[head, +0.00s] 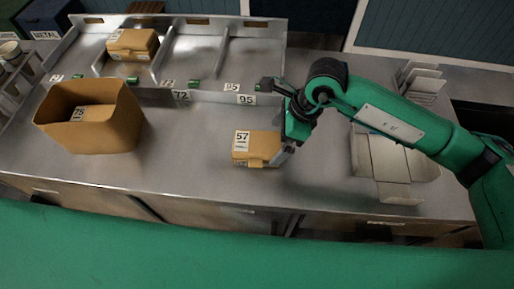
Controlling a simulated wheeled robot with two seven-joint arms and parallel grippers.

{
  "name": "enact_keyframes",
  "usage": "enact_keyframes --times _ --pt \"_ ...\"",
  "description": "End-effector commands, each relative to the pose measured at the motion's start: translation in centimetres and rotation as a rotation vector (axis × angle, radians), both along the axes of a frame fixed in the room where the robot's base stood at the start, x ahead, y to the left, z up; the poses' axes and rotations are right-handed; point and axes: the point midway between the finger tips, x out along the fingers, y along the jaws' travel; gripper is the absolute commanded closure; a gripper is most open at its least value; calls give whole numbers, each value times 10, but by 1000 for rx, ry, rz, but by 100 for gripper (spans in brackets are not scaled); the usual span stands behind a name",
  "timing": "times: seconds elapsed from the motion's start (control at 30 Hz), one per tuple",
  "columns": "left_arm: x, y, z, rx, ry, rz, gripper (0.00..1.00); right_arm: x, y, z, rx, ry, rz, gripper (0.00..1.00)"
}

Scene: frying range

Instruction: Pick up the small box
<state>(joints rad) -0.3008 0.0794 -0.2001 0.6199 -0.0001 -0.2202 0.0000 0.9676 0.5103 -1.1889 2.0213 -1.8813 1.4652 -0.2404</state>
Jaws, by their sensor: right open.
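A small tan box (256,155) with a white label reading 57 lies on the steel counter, right of the middle. My right gripper (284,156) points down at the right end of this box and is open. The overlap hides whether a finger touches the box. Another small tan box (133,44) with a label sits in a compartment of the rack at the back left. My left gripper is not in view.
A large open brown carton (115,125) stands at the left with a label reading 75 inside. A steel divided rack (205,62) with number tags runs behind. A flattened pale carton (385,170) lies at the right. The counter (190,155) between carton and box is clear.

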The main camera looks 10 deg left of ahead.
Motion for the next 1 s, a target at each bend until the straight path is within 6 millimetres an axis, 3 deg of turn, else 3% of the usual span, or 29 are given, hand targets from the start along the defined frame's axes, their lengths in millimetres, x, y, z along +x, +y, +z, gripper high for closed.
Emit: enact_keyframes --times 0.1,0.3,0.57,0.83,1.0 --pt "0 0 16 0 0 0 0 -2 4 -12 -1 4 0 2" --pt "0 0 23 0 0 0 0 -2 12 -34 -1 2 1 2" --pt "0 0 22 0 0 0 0 -2 13 -38 -1 0 1 2" --pt "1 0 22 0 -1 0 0 -2 13 -38 -1 0 0 55" --pt "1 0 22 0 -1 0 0 -2 13 -37 0 0 1 55"
